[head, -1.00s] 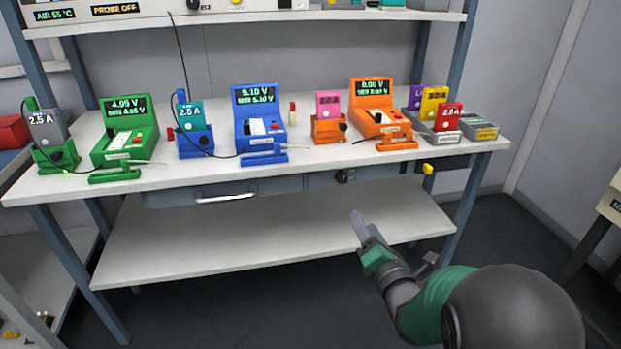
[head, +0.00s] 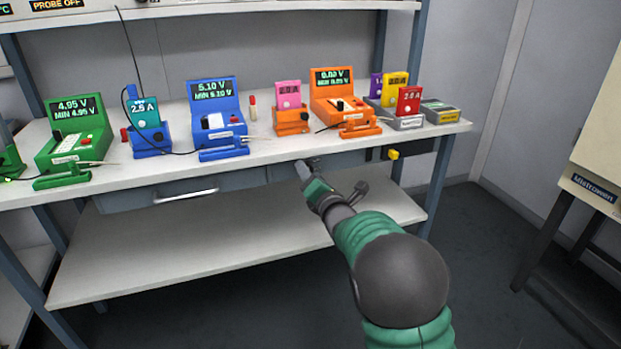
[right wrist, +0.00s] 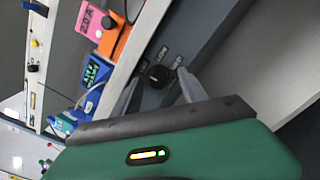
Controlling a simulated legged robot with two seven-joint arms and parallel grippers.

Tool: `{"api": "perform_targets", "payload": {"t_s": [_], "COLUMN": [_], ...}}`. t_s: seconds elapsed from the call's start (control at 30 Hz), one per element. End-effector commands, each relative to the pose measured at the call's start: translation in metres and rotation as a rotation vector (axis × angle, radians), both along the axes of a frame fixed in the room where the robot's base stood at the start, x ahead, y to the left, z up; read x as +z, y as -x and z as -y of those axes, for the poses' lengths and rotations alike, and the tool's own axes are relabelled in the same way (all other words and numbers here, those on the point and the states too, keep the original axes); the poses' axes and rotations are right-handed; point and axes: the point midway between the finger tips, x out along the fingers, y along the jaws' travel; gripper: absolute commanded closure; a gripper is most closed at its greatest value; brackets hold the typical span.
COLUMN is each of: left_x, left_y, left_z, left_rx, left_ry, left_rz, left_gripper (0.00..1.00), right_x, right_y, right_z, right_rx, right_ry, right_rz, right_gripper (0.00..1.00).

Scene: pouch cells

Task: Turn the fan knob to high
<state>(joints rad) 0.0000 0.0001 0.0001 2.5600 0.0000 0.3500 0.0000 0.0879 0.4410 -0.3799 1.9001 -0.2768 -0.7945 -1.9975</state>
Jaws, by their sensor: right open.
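The fan knob (right wrist: 159,75) is a round black knob on a dark grey panel, seen in the right wrist view with small label plates beside it. My right gripper (right wrist: 157,88) is open, with one finger on each side of the knob in that view. I cannot tell whether the fingers touch it. In the head view my right gripper (head: 305,172) is at the panel under the bench's front edge and hides most or all of the knob. My left gripper is not in view.
The white bench (head: 262,152) carries green, blue and orange testers, with coloured cells in stands. A drawer with a pale handle (head: 187,197) is left of my gripper. A yellow knob (head: 393,154) is to its right. A lower shelf (head: 150,255) is bare.

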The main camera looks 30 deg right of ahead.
Motion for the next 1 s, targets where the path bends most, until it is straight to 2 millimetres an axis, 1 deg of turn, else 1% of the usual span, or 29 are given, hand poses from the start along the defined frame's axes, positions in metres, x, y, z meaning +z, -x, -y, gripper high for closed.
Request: {"api": "perform_targets", "payload": {"t_s": [0.17,0.5,0.57,0.83,1.0], "left_x": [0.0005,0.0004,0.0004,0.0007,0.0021], "left_y": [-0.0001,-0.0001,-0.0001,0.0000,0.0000], "left_z": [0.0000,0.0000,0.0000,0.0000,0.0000], "left_rx": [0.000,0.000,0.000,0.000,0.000], "left_ry": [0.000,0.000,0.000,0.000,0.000], "left_rz": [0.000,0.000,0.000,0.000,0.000], "left_gripper": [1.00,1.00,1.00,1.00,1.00], "right_x": [0.0005,0.0001,-0.0001,-0.0006,-0.0007], "right_y": [0.0001,0.0005,0.0006,0.0009,0.0011], "right_z": [0.0000,0.0003,0.0004,0.0008,0.0011], "right_rx": [0.000,-0.001,-0.001,-0.002,-0.003], "right_ry": [0.000,0.000,0.000,-0.010,-0.056], "right_rz": [0.000,-0.001,-0.001,0.000,0.011], "right_gripper": [0.49,0.94,1.00,1.00,1.00]}}
